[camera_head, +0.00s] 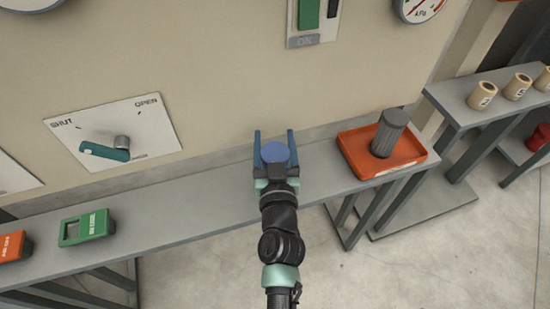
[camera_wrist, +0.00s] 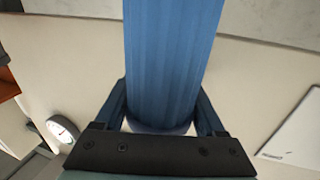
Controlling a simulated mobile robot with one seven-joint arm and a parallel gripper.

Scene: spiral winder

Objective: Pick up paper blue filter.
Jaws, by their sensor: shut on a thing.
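The blue paper filter (camera_wrist: 170,60) is a pleated blue cylinder that fills the middle of the wrist view, between the two fingers. In the head view its round blue end (camera_head: 275,153) shows between the fingers. My gripper (camera_head: 275,140) is shut on the filter, over the grey shelf (camera_head: 210,192) against the wall. The head view looks down on it, so I cannot tell how far above the shelf the filter is. Part of the filter is hidden by the gripper.
An orange tray (camera_head: 418,158) with a grey pleated cylinder (camera_head: 389,132) stands on the shelf to the right. A green box (camera_head: 88,228) and an orange box (camera_head: 12,246) sit at the left. A teal SHUT/OPEN handle (camera_head: 104,152) juts from the wall. Tan numbered rolls (camera_head: 482,95) stand at far right.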

